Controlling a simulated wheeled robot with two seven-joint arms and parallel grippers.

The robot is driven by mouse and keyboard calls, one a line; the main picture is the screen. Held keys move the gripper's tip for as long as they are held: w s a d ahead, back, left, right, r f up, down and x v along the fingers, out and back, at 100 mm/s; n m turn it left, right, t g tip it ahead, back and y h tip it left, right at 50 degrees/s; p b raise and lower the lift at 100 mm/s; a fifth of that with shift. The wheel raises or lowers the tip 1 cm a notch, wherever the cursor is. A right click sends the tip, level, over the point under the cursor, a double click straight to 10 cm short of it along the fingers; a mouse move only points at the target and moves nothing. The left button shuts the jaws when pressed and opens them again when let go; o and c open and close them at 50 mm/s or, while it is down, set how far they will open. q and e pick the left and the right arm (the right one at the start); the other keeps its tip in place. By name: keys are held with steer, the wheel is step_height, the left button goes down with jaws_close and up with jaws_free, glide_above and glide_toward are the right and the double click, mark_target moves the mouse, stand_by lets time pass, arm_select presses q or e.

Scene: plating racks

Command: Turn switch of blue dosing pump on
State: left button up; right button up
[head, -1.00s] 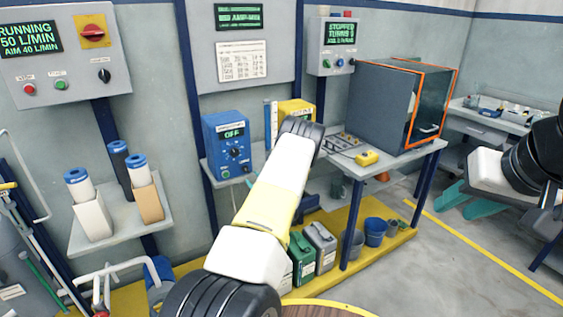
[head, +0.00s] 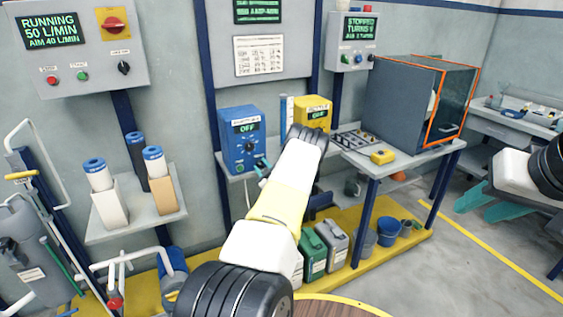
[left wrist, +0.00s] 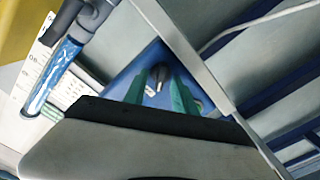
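The blue dosing pump (head: 237,153) stands on the wall shelf, and its display reads OFF. A dark knob shows on its front below the display. My left gripper (head: 262,166) is at the pump's lower right front, partly hidden by my forearm. In the left wrist view the pump's blue face (left wrist: 122,80) lies ahead, with a dark switch (left wrist: 155,79) showing between the teal fingers of my left gripper (left wrist: 159,84). These fingers are apart and hold nothing; whether they touch the switch I cannot tell. My right gripper (head: 488,201) is at the right, teal fingers apart and empty.
A yellow pump (head: 312,113) stands right of the blue one, with a clear blue-capped tube (head: 284,118) between them. A yellow device (head: 383,157) lies on the bench beside an orange-framed cabinet (head: 400,105). Canisters (head: 313,250) and buckets stand below.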

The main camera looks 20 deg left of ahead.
arm_select(q)
jaws_close()
steer(key=shift+m, duration=0.3)
steer(key=m, duration=0.2)
steer(key=shift+d+m, duration=0.1)
steer(key=shift+m, duration=0.3)
steer(key=m, duration=0.3)
steer(key=shift+w+m, duration=0.1)
steer(key=shift+m, duration=0.2)
steer(key=m, duration=0.3)
steer(key=shift+w+d+m, duration=0.1)
steer(key=shift+m, duration=0.2)
steer(key=shift+f+m, duration=0.1)
steer(key=shift+m, duration=1.4)
